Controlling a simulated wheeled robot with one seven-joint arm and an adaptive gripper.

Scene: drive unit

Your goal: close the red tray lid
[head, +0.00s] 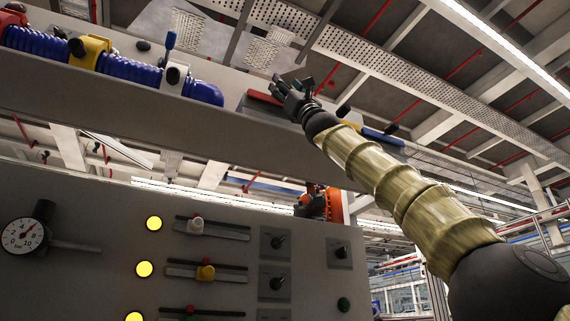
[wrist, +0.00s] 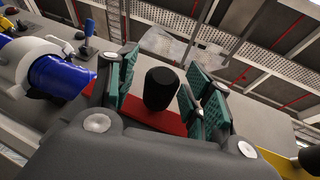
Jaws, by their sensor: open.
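The red tray lid (head: 262,97) shows as a red strip on the upper shelf in the head view, partly hidden behind my gripper (head: 292,92). In the wrist view the red lid (wrist: 142,120) lies behind and between my fingers. A black rounded knob (wrist: 160,88) stands in front of the red surface, between the two green-padded fingers of my gripper (wrist: 159,90). The fingers are open, one on each side of the knob, with gaps visible. Whether the lid is open or shut, and what lies under it, is hidden.
A blue ribbed hose (head: 130,70) with a yellow clamp (head: 90,51) runs along the shelf (head: 180,118), left of the lid. A blue-handled lever (head: 170,42) stands by it. Below is a grey panel with a gauge (head: 24,236), yellow lamps, sliders and switches.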

